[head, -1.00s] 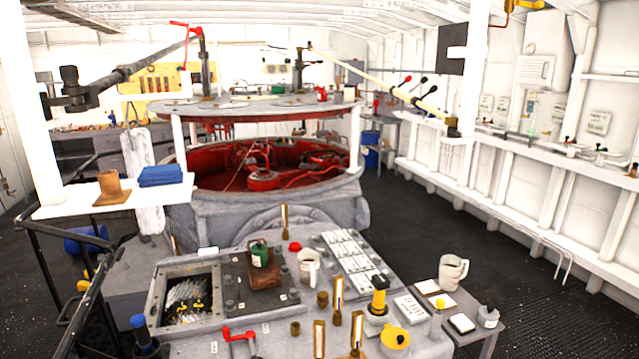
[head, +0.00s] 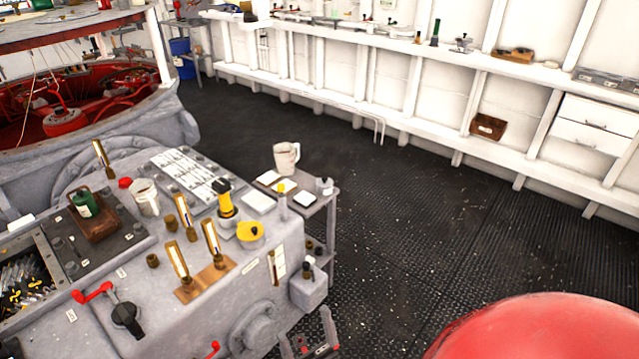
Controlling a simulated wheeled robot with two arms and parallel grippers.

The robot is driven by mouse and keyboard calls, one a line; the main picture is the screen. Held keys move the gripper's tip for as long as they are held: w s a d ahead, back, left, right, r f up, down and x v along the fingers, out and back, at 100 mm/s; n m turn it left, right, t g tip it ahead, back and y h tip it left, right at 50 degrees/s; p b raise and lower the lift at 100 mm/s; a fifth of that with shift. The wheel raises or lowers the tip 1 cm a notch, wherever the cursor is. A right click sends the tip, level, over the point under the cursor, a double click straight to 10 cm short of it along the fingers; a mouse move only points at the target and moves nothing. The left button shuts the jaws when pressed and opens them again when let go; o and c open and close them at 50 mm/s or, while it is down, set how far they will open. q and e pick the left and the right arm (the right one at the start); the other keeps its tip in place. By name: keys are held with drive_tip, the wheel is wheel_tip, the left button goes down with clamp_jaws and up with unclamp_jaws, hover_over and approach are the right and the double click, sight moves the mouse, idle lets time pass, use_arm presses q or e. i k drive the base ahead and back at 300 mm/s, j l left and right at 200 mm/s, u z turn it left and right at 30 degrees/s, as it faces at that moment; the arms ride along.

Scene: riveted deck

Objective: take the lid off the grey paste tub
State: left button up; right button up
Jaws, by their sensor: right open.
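The small grey paste tub (head: 324,186) stands upright on the right edge of the small side table, beside the console. Its top looks covered, but it is too small to make out the lid's edge. My left gripper is out of view.
On the side table (head: 312,203), a pale mug (head: 286,157) and a white pad (head: 259,202) stand left of the tub. Dark floor right of the table is clear.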

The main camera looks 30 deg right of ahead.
sight(322, 182)
drive_tip(key=i+l, duration=0.15)
drive_tip(key=l, duration=0.25)
drive_tip(key=i+l+u, duration=0.15)
drive_tip(key=l, duration=0.2)
drive_tip(key=i+l, duration=0.15)
drive_tip(key=l, duration=0.25)
drive_tip(key=i+l+u, duration=0.1)
drive_tip(key=l, duration=0.3)
drive_tip(key=i, duration=0.05)
